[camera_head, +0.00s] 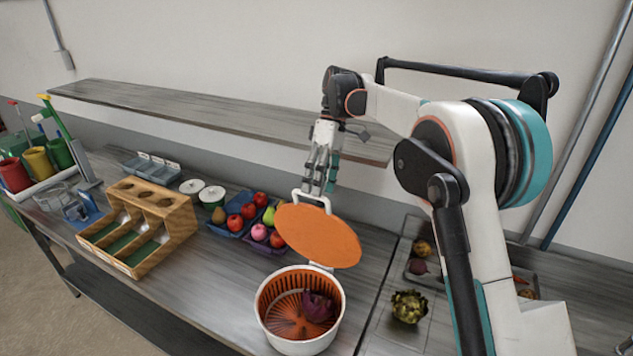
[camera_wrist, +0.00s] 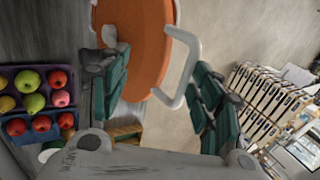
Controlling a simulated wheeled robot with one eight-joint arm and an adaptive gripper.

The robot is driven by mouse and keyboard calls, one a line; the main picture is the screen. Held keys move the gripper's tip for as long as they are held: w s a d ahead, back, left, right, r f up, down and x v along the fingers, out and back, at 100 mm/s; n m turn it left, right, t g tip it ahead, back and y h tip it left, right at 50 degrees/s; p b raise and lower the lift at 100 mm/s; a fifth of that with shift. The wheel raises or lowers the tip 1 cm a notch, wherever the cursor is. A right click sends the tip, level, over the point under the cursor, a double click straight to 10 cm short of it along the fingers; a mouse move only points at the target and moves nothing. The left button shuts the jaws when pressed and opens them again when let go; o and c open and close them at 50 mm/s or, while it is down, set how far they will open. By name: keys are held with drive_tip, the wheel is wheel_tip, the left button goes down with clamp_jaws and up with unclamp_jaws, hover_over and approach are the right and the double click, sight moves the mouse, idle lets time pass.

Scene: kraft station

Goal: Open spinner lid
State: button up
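The spinner (camera_head: 300,312) is a white bowl with an orange slotted basket, standing on the counter. A dark purple vegetable (camera_head: 317,307) lies inside it. Its orange lid (camera_head: 318,234) is raised and tilted up at the back rim, leaving the bowl's mouth uncovered. The white loop handle (camera_head: 312,199) sticks up from the lid's upper edge. My gripper (camera_head: 320,184) is at this handle. In the wrist view the lid (camera_wrist: 140,45) and handle (camera_wrist: 186,68) show between the spread fingers of my gripper (camera_wrist: 160,92). Contact with the handle is unclear.
An artichoke (camera_head: 408,306) lies to the right, near my arm. A wall shelf (camera_head: 220,118) runs behind. Bare counter lies in front of the fruit trays.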

drive_tip(key=shift+o, duration=1)
drive_tip(key=shift+w+d+f, duration=0.3)
drive_tip(key=shift+w+f, duration=0.05)
drive_tip(key=shift+s+a+r, duration=0.1)
drive_tip(key=shift+s+r, duration=0.1)
drive_tip(key=shift+s, duration=0.1)
drive_tip(key=shift+c, duration=1.1)
drive_tip(key=shift+a, duration=0.1)
drive_tip(key=shift+c, duration=0.5)
drive_tip(key=shift+r, duration=0.1)
drive_tip(key=shift+w+r, duration=0.15)
drive_tip(key=shift+r, duration=0.1)
drive_tip(key=shift+c, duration=0.5)
drive_tip(key=v, duration=1.1)
drive_tip(key=shift+r, duration=0.35)
